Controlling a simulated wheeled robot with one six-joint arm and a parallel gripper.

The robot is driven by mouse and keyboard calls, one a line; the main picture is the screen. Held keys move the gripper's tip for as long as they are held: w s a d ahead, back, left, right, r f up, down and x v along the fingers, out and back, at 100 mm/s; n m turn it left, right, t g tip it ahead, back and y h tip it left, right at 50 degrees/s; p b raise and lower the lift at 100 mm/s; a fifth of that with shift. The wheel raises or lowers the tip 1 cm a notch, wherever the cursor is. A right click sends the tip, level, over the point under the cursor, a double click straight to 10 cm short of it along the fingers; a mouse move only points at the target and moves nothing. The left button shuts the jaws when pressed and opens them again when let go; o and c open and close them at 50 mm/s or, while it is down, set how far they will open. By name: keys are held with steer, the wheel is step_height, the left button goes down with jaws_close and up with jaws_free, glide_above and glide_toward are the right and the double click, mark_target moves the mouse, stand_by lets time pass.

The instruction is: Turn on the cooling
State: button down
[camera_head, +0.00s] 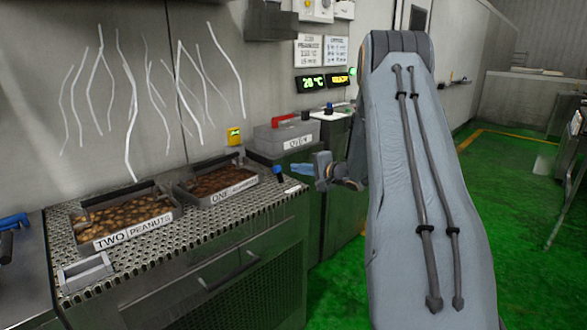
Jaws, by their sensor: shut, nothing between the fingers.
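My gripper (302,169) is shut and empty, its blue-grey fingers pointing left near the right end of a perforated metal cooling table (118,262). A small blue knob (278,171) at the table's right end is just left of the fingertips; I cannot tell whether they touch. A small yellow unit (234,136) stands at the table's back edge, its face too small to read. White wavy streaks (131,115) hang above the table. A tray labelled TWO PEANUTS (131,232) and a tray labelled ONE (229,194) sit on the table.
A grey box labelled OVEN (283,137) with a red handle stands behind my gripper. Green and yellow displays (312,83) hang on the wall. A small empty grey frame (86,271) is at the table's front left. The green floor (522,185) at right looks clear nearby.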

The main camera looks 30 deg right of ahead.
steer(key=r+v, duration=0.1)
steer(key=v, duration=0.6)
steer(key=shift+r+b, duration=0.25)
steer(key=shift+b, duration=0.1)
steer(key=s+a+f+n+g+h, duration=0.1)
steer(key=s+a+n+g+h, duration=0.15)
steer(key=a, duration=0.35)
steer(key=s+a+f+n+g+h, duration=0.2)
steer(key=a+n+g+h, duration=0.1)
steer(key=a, duration=0.3)
steer(key=s+a+f+n+g, duration=0.1)
steer(key=s+a+n+g, duration=0.2)
steer(key=s+a, duration=0.3)
steer(key=s+a+f+n+g+y, duration=0.1)
steer(key=s+a, duration=0.6)
steer(key=s, duration=0.7)
steer(key=s+a+f+n+g, duration=0.3)
steer(key=s+a+n+g, duration=0.2)
steer(key=s, duration=0.5)
steer(key=shift+s+a, duration=0.3)
steer(key=shift+a, duration=0.65)
